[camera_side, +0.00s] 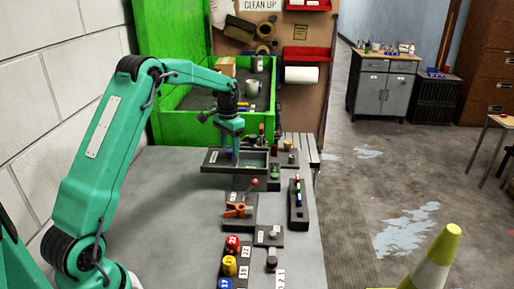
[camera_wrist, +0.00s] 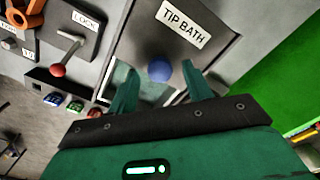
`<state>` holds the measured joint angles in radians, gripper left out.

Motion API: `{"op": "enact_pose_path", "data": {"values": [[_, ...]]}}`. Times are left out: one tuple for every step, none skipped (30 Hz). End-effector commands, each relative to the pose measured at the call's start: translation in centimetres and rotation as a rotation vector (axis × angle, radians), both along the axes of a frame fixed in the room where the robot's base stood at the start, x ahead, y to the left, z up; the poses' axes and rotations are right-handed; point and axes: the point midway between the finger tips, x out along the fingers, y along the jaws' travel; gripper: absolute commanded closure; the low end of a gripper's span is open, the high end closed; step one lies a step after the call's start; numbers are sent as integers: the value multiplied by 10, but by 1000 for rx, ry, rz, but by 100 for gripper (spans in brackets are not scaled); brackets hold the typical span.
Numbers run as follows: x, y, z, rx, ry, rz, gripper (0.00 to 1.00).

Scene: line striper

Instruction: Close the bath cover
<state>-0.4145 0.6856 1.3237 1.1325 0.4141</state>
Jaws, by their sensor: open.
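The tip bath (camera_side: 262,168) is a dark tray on the grey bench in the side view, with a pale opening showing at its right part. Its grey cover (camera_side: 214,158) lies over the left part, so the bath is partly uncovered. In the wrist view the cover (camera_wrist: 203,50) carries a TIP BATH label and a round blue knob (camera_wrist: 159,71). Part of the opening (camera_wrist: 150,93) shows beside the cover. My gripper (camera_side: 230,148) is low over the cover; in the wrist view its open fingers (camera_wrist: 161,82) stand either side of the knob, with gaps visible.
A LOCK lever with a red ball (camera_wrist: 58,70) stands close to the bath. An orange clamp-like handle (camera_side: 238,210), a rack of coloured pieces (camera_side: 297,200) and numbered red, yellow and blue caps (camera_side: 230,264) are nearer the camera. A green bin (camera_side: 180,128) stands behind.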

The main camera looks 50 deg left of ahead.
Motion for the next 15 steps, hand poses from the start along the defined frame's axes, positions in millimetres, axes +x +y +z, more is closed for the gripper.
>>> {"op": "enact_pose_path", "data": {"values": [[0,0,-4,0,1,0,50],[0,0,-6,0,1,0,50],[0,0,-8,0,1,0,50],[0,0,-9,0,1,0,50],[0,0,-10,0,1,0,50],[0,0,-10,0,1,0,50],[0,0,-11,0,1,0,50],[0,0,-11,0,0,0,50],[0,0,-11,0,0,0,50],[0,0,-11,0,0,0,50],[0,0,-11,0,0,0,50],[0,0,-11,0,0,0,50],[0,0,-11,0,0,0,50],[0,0,-11,0,0,0,52],[0,0,-11,0,0,0,60]]}}
